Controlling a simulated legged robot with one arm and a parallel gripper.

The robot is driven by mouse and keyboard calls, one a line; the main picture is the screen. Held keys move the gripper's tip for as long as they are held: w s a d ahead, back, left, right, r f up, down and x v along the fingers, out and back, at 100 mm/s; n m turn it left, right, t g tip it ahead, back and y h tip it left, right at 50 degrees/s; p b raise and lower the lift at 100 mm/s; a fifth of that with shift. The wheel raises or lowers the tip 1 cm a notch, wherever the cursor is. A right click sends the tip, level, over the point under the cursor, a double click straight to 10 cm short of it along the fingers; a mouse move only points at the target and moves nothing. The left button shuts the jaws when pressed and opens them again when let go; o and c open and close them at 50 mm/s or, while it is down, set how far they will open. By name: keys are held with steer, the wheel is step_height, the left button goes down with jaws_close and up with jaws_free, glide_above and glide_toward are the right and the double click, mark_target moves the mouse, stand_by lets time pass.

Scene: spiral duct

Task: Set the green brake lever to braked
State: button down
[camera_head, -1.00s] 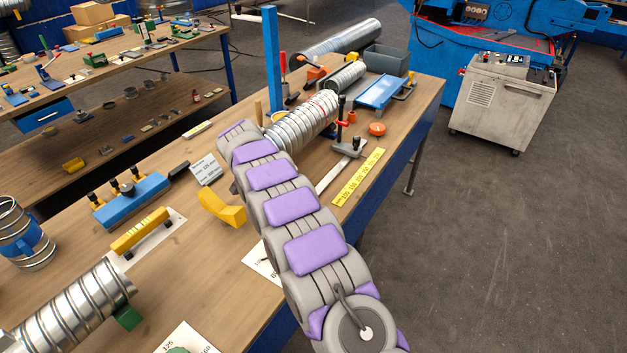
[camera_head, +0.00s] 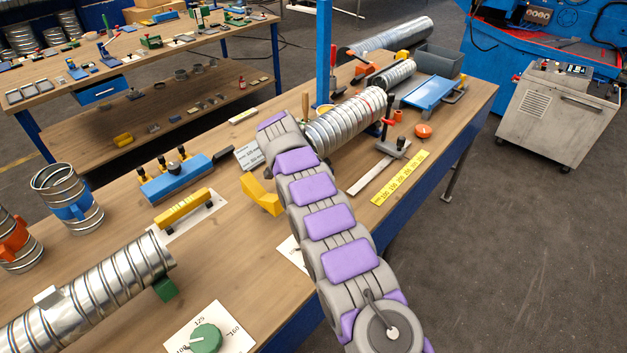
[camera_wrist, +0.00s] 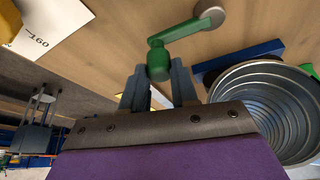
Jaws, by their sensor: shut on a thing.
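The green brake lever (camera_wrist: 180,30) shows in the wrist view at the top middle. Its arm runs from a grey round hub at the upper right down to a green knob (camera_wrist: 159,65). My gripper (camera_wrist: 160,80) is shut on this knob, one finger on each side of it. In the head view my gripper and the lever are hidden behind my grey and purple arm, which reaches over the workbench (camera_head: 235,250). I cannot read the lever's setting from these frames.
A spiral duct opening (camera_wrist: 268,110) lies right beside my gripper in the wrist view. In the head view, a ridged duct (camera_head: 345,122), a red-handled clamp (camera_head: 392,140) and a yellow block (camera_head: 262,197) lie near my arm. Open floor lies to the right.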

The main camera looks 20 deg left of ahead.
steer(key=shift+s+a+r, duration=0.1)
steer(key=shift+a, duration=0.15)
steer(key=c, duration=1)
jaws_free()
steer(key=shift+a, duration=0.15)
steer(key=shift+o, duration=0.7)
steer(key=shift+d, duration=0.2)
steer(key=shift+r, duration=0.15)
steer(key=a+p+v, duration=0.1)
steer(key=p+v, duration=0.8)
steer(key=v, duration=0.7)
steer(key=shift+r+p, duration=0.25)
steer(key=shift+p, duration=0.1)
steer(key=shift+s, duration=0.1)
